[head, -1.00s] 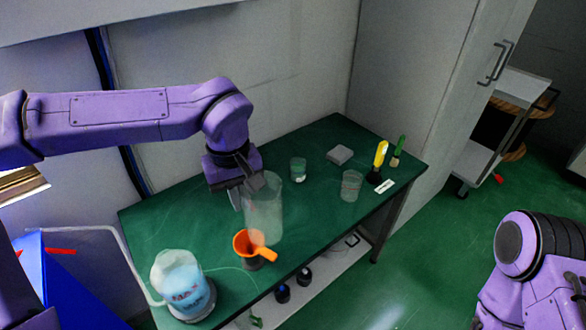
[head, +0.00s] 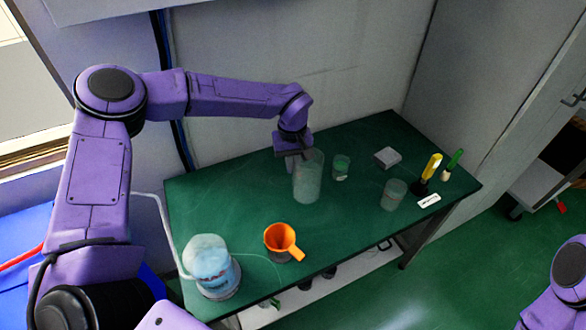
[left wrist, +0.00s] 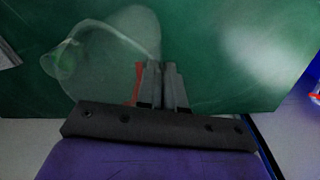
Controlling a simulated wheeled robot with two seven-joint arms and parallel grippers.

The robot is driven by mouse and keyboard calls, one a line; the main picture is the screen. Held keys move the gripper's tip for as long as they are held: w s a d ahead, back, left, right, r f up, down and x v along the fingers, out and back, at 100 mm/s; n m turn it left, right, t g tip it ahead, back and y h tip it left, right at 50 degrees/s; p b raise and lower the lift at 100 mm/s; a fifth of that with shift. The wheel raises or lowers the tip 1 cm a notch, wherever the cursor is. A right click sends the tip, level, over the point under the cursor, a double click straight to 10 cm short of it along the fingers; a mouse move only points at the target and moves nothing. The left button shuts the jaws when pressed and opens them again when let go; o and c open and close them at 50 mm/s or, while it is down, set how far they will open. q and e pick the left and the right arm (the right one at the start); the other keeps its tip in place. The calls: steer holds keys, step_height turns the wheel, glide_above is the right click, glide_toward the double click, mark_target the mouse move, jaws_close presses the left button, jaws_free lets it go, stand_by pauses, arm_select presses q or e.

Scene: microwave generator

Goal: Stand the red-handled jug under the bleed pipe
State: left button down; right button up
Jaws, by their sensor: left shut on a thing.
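A tall clear jug (head: 307,182) is upright at my left gripper (head: 296,153), towards the back of the green table. The gripper is shut on its handle. In the left wrist view the jug (left wrist: 120,35) shows as a faint clear shape, with a bit of its red handle (left wrist: 138,82) beside the closed fingers (left wrist: 165,82). I cannot tell if the jug's base touches the table. A pale pipe (head: 166,222) comes in from the left and bends down beside a vessel of blue liquid (head: 212,268); it looks like the bleed pipe. My right gripper is out of view.
An orange handled cup (head: 280,238) stands on the green table (head: 240,210) in front of the jug. A small glass (head: 341,168), a beaker (head: 393,194), a grey block (head: 387,157) and yellow and green-handled tools (head: 431,168) stand to the right. The table's middle is clear.

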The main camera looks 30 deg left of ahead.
arm_select(q)
step_height(320, 180, down, 3)
steer(key=shift+s+r, duration=0.1)
steer(key=shift+s, duration=0.05)
steer(key=c, duration=1.3)
jaws_free()
steer(key=shift+o, duration=0.2)
steer(key=shift+s+r, duration=0.1)
steer(key=shift+s, duration=0.1)
steer(key=shift+w+r, duration=0.1)
